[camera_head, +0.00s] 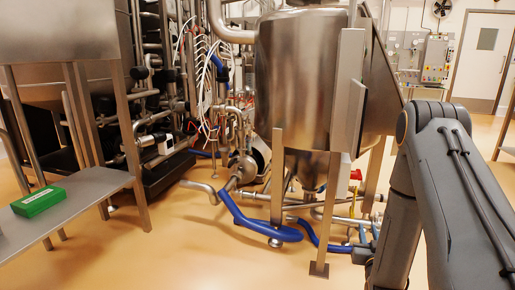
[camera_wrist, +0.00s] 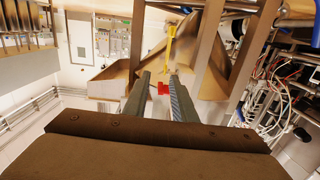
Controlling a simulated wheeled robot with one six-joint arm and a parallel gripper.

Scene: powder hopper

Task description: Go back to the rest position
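My gripper (camera_wrist: 161,76) shows in the wrist view with its two grey fingers apart. A small red part (camera_wrist: 163,88) appears in the gap between the fingers, and I see no finger closed on it. A yellow piece (camera_wrist: 171,45) lies beyond the fingertips. In the head view my arm fills the right side, and the gripper cannot be made out there. The steel hopper (camera_head: 297,85) stands in the middle on legs, with a red part (camera_head: 355,174) low on its right side.
A steel shelf (camera_head: 95,190) at the left carries a green box (camera_head: 38,201). Blue hoses (camera_head: 262,228) and pipes run low around the hopper legs. A control panel (camera_head: 433,60) and a white door (camera_head: 483,55) are at the back right. The floor in front is partly clear.

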